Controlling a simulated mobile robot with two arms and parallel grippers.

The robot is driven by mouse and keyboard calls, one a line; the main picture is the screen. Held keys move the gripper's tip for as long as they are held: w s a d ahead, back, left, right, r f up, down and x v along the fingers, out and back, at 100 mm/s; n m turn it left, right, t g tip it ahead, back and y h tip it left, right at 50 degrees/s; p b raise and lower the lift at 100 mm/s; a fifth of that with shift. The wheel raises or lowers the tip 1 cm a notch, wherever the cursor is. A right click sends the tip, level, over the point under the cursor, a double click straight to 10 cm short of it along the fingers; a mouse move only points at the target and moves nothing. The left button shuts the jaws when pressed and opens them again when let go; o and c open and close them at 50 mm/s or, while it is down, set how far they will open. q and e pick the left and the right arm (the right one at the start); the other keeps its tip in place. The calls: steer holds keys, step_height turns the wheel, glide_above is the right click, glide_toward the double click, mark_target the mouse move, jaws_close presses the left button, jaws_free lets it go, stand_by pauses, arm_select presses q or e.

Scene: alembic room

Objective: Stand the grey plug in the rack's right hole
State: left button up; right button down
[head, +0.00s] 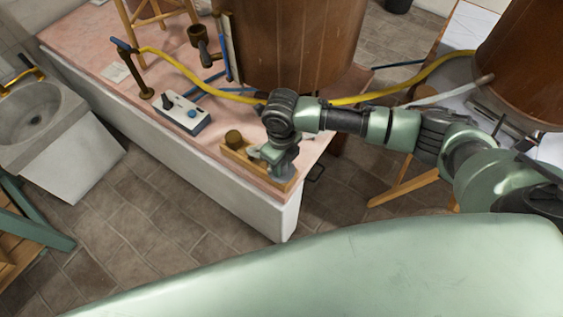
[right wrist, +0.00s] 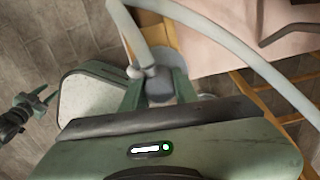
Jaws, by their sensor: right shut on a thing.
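The wooden rack (head: 228,151) lies near the front right corner of the pink-topped bench. My right gripper (head: 274,156) points down over the rack's right part. In the right wrist view my right gripper (right wrist: 160,88) is shut on the grey plug (right wrist: 160,84), which shows between its fingers. The rack's right hole and the plug's lower end are hidden, so I cannot tell whether the plug is in the hole. A brown round piece (head: 233,138) stands in the rack's left part. My left arm is not in the head view; a dark part at the right wrist view's left edge may be its gripper.
A wooden barrel (head: 295,45) stands behind the rack. A yellow hose (head: 190,75) runs across the bench. The bench edge is close in front of the rack.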

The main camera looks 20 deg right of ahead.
steer(key=shift+f, duration=0.2)
stand_by(0.6)
steer(key=c, duration=1)
jaws_free()
steer(key=shift+r, duration=0.2)
steer(key=shift+r+p, duration=3.35)
steer(key=shift+p, duration=0.25)
